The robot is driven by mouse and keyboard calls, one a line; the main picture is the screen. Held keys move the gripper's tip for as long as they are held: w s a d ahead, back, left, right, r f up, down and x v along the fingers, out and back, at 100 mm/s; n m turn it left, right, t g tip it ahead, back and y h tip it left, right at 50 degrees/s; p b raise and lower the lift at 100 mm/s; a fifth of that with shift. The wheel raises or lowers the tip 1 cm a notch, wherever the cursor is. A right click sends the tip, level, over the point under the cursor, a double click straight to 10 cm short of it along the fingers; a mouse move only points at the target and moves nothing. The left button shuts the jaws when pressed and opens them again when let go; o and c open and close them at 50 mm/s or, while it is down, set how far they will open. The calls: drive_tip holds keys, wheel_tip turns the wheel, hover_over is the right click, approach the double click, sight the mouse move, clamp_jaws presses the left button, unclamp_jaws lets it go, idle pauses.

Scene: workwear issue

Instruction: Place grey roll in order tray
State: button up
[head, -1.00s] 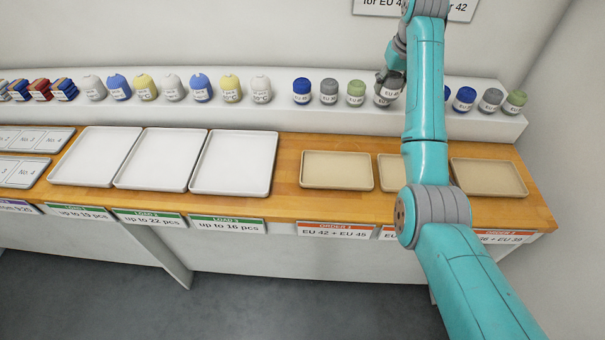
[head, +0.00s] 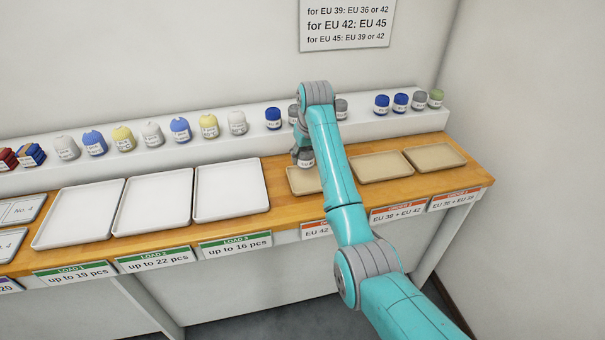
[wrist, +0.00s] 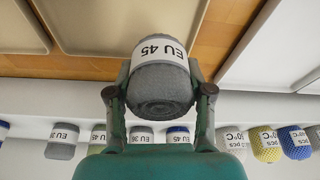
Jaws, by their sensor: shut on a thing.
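My gripper (head: 303,150) is shut on a grey roll (head: 306,160), hanging above the counter. In the wrist view the grey roll (wrist: 162,85) has a white band reading "EU 45" and sits between the two fingers of my gripper (wrist: 160,92). The left tan order tray (head: 299,187) is below in the head view, partly hidden by my arm; its visible part is empty.
Two more tan trays, the middle one (head: 383,168) and the right one (head: 435,157), look empty. White load trays (head: 230,190) stand to the left. Blue, grey and green rolls stand on the white shelf (head: 400,103) behind. A sign (head: 348,25) hangs on the wall.

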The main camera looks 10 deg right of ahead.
sight(308, 151)
drive_tip(key=shift+d+f, duration=0.1)
drive_tip(key=shift+f, duration=2.8)
drive_tip(key=shift+f, duration=0.1)
drive_tip(key=o, duration=1.1)
drive_tip(key=shift+o, duration=0.2)
drive_tip(key=v, duration=1.2)
